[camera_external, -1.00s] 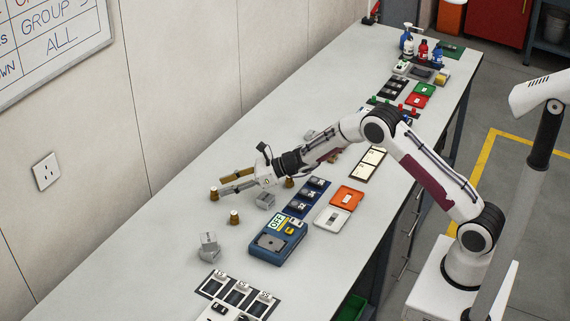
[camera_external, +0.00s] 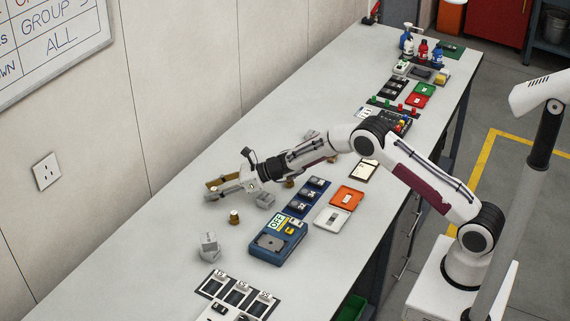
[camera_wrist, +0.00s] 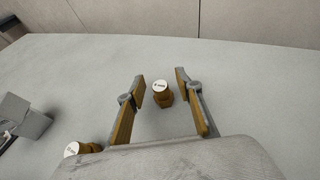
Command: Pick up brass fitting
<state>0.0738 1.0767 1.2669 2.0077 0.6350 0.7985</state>
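A brass fitting (camera_wrist: 162,96) with a white labelled top stands upright between the two fingers in the wrist view. My gripper (camera_wrist: 161,87) is open, one finger on each side of it, with gaps visible. A second brass fitting (camera_external: 234,218) stands nearer the camera, apart from the fingers. A third fitting (camera_external: 289,183) shows partly beneath the wrist. One more fitting (camera_wrist: 80,149) is partly cut off by my gripper body in the wrist view.
A grey metal block (camera_external: 208,243) and another grey block (camera_external: 265,199) lie nearby. A blue OFF-labelled device (camera_external: 277,241), a switch panel (camera_external: 307,197) and an orange tray (camera_external: 347,197) sit to the right. The table toward the wall is clear.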

